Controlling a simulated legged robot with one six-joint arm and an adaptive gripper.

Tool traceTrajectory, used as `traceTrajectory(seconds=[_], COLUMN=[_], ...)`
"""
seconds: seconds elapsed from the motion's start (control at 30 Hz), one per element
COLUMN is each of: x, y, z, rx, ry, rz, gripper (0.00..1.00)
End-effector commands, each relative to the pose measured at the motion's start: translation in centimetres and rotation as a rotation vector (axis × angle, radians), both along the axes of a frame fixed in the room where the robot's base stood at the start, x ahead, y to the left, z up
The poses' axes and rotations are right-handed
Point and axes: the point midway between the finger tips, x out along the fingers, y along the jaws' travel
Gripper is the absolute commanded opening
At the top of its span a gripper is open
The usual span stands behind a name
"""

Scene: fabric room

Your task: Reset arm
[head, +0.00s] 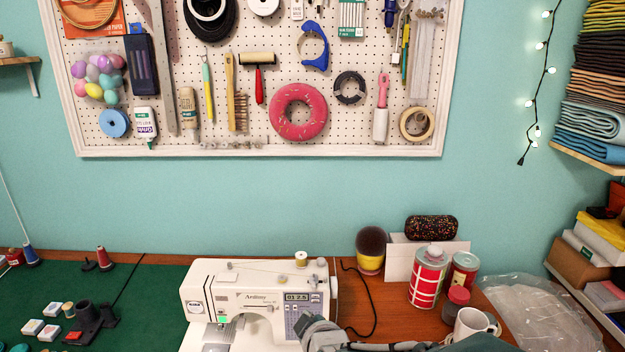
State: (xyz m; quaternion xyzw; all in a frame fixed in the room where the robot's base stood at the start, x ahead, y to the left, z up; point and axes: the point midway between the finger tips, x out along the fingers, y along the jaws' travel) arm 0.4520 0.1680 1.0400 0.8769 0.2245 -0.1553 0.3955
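Part of my grey arm (322,335) shows at the bottom edge, in front of the sewing machine's lower right part. More grey arm parts run right along the bottom edge toward the white mug. I see no gripper fingers, so whether they are open or hold anything does not show.
A white sewing machine (255,295) stands on the table, with a green mat (150,290) to its left. Red-and-white cans (428,278), a white mug (472,323) and a brush (371,250) stand right. A pegboard (350,125) of tools hangs behind. Shelves line the right.

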Motion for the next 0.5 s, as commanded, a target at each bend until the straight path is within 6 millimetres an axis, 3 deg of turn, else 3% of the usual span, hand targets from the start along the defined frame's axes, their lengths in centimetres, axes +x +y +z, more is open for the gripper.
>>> traceTrajectory(seconds=[0.03,0.27,0.5], x=[-0.6,-5.2,-12.4], y=[-1.5,-6.9,-12.6], z=[1.1,3.7,5.8], rx=[0.042,0.214,0.361], ry=[0.044,0.289,0.509], rz=[-0.038,-0.24,-0.529], gripper=[0.0,0.0,0.0])
